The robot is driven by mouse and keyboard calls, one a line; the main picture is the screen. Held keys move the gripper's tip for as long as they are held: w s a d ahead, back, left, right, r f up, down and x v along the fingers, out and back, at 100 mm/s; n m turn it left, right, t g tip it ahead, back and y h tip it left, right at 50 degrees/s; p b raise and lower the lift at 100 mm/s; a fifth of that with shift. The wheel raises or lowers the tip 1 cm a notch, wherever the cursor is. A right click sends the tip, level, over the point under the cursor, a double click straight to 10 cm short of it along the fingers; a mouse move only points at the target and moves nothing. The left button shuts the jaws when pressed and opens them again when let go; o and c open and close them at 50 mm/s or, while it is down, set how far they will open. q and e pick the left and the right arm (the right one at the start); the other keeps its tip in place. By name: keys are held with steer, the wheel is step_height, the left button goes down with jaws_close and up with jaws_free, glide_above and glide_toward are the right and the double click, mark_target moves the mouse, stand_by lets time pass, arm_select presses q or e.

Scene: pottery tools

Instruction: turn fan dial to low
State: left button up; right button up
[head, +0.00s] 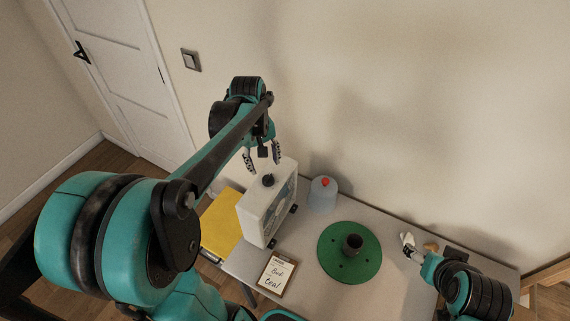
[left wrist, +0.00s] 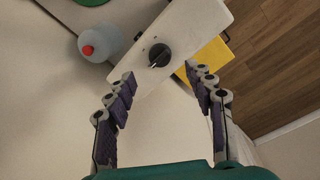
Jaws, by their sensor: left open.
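The fan (head: 265,215) is a white box standing upright on the grey table, with its grille facing right. Its black dial (head: 268,181) sits on the top face; it also shows in the left wrist view (left wrist: 159,55). A pale pointer line is faintly visible on the dial, but its setting is too small to read. My left gripper (head: 263,160) is open and empty above the fan's top. In the left wrist view its fingertips (left wrist: 159,74) lie either side of the dial's near edge, apart from it. My right gripper (head: 411,247) is low over the table's right part; its jaws are unclear.
A grey bottle with a red cap (head: 323,196) stands behind the fan to the right. A green disc (head: 335,267) bears a dark cup (head: 352,245). A clipboard (head: 277,273) lies in front of the fan. A yellow item (head: 220,222) is left of it. The wall is close behind.

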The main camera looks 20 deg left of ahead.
mark_target(268, 177)
arm_select(q)
steer(key=f, duration=0.2)
steer(key=f+b, duration=0.1)
steer(key=f, duration=0.4)
steer(key=shift+w+d+f+b, duration=0.25)
steer(key=shift+f+b, duration=0.1)
steer(key=c, duration=1.2)
